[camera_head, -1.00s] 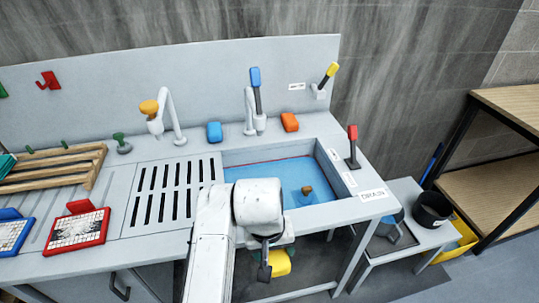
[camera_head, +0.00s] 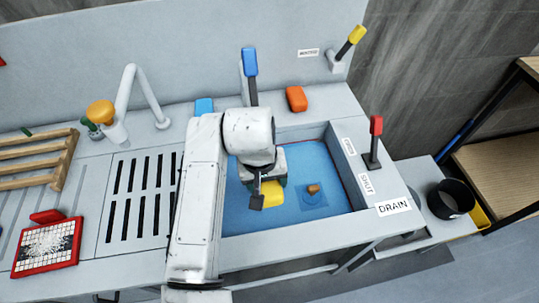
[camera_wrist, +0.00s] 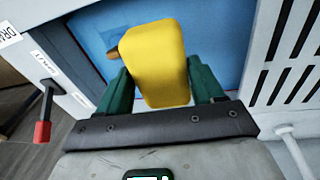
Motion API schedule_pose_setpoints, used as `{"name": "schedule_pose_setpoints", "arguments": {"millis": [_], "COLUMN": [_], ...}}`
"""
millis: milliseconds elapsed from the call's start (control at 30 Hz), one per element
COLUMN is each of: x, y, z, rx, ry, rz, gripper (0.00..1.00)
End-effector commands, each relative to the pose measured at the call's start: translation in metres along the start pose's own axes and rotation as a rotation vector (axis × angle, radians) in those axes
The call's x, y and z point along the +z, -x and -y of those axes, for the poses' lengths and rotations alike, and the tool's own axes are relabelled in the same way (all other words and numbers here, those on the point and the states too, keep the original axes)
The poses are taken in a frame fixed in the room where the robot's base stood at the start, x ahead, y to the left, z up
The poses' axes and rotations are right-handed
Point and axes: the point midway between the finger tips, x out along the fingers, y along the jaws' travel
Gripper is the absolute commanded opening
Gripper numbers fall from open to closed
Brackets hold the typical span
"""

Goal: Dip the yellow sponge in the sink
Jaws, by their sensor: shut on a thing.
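The yellow sponge (camera_head: 272,192) is held by my gripper (camera_head: 266,186) above the blue floor of the sink (camera_head: 240,212). In the wrist view the sponge (camera_wrist: 158,62) sits between the two green fingers of my gripper (camera_wrist: 160,88), with a finger on each side. The blue sink floor (camera_wrist: 215,38) shows behind it. In the head view my arm covers the sink's left part and part of the gripper. I cannot tell whether the sponge touches the sink floor or any water.
A brown plug (camera_head: 313,189) stands on the sink floor right of the sponge. A red-handled lever (camera_head: 375,135) stands beside the sink, near a DRAIN label (camera_head: 393,207). A slotted drainboard (camera_head: 140,195) lies left. Blue (camera_head: 204,106) and orange (camera_head: 295,99) sponges sit behind.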

Motion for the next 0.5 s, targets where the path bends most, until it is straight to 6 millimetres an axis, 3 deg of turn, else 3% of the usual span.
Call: {"name": "schedule_pose_setpoints", "arguments": {"millis": [167,500], "x": [0.001,0.003], "y": [-0.006,-0.035], "z": [0.001,0.004], "rx": [0.000,-0.001], "ry": [0.000,-0.001], "rz": [0.000,0.001], "gripper": [0.42,0.42]}}
